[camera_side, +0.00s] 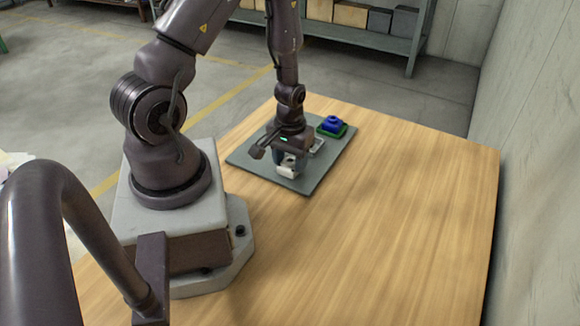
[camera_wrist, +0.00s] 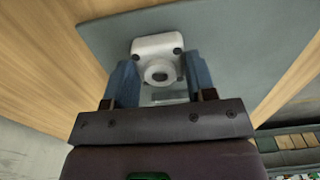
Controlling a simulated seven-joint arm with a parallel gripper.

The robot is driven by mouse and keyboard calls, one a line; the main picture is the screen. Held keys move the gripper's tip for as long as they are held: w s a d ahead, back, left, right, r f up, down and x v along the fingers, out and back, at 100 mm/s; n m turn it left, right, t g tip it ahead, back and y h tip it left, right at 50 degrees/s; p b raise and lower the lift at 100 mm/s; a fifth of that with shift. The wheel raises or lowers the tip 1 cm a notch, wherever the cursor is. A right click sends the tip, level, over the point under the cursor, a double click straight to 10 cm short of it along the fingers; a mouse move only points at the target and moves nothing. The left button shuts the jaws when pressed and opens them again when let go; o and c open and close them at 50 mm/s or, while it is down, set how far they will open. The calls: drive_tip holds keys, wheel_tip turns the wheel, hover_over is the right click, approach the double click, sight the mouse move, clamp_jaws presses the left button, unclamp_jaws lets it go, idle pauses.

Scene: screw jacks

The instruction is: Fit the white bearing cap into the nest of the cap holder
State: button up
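In the side view the white cap (camera_side: 287,171) shows low at the fingertips of my gripper (camera_side: 289,162), over the near part of the grey mat. A pale grey part (camera_side: 317,144) lies just behind my gripper, partly hidden; I cannot tell if it is the cap holder.
A blue piece (camera_side: 332,122) sits on a green base (camera_side: 343,131) at the far right of the grey mat (camera_side: 322,172). The wooden table (camera_side: 400,220) is clear to the right and front. A wall stands beyond the right edge, a shelf with boxes behind.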

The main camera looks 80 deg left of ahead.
sight(290, 163)
drive_tip(key=shift+c, duration=0.5)
drive_tip(key=shift+r, duration=0.15)
drive_tip(key=s+r, duration=0.4)
drive_tip(key=r, duration=0.9)
drive_tip(key=w+a+f, duration=0.2)
drive_tip(key=w+f, duration=0.1)
drive_tip(key=w+a+f, duration=0.3)
drive_tip(key=w, duration=0.1)
drive_tip(key=w+a+f, duration=0.2)
drive_tip(key=w, duration=0.1)
drive_tip(key=shift+w+a+f, duration=0.15)
drive_tip(key=shift+f, duration=0.25)
drive_tip(key=shift+w+a+f, duration=0.25)
drive_tip(key=shift+w+f, duration=0.1)
drive_tip(key=shift+f, duration=0.15)
drive_tip(key=shift+w+f, duration=0.1)
drive_tip(key=shift+f, duration=1.5)
